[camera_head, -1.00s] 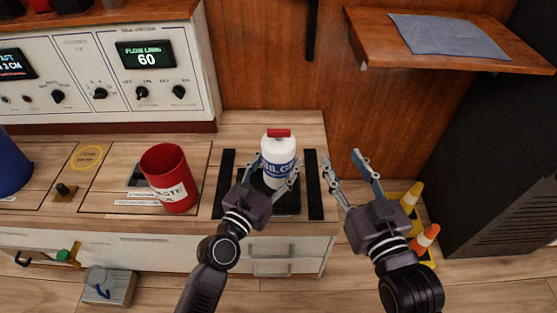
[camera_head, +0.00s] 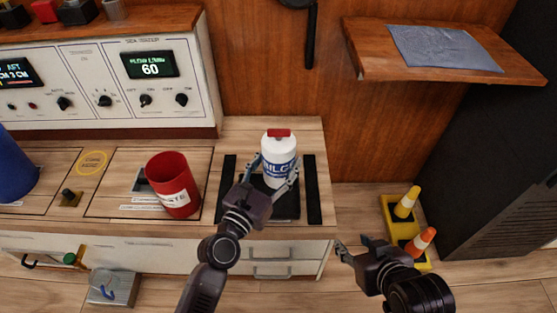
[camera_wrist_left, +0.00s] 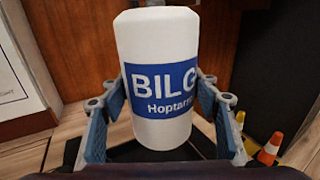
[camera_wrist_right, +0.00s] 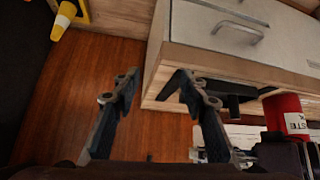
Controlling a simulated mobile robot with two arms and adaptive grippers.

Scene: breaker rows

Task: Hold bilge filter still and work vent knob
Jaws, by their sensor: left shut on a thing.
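The bilge filter (camera_head: 279,160) is a white bottle with a blue label, upright on a black pad (camera_head: 290,205) at the right end of the counter. A red knob (camera_head: 279,133) sits on its top, and I take this for the vent knob. My left gripper (camera_head: 274,176) is shut around the lower body of the filter. My right gripper (camera_head: 353,244) is open and empty, low in front of the counter's right end. Its spread fingers show in the right wrist view (camera_wrist_right: 158,85).
A red waste can (camera_head: 172,185) stands left of the filter. A control panel (camera_head: 105,80) is behind the counter. A wooden shelf (camera_head: 440,65) juts out at upper right. Yellow and orange cones (camera_head: 405,203) stand on the floor at right.

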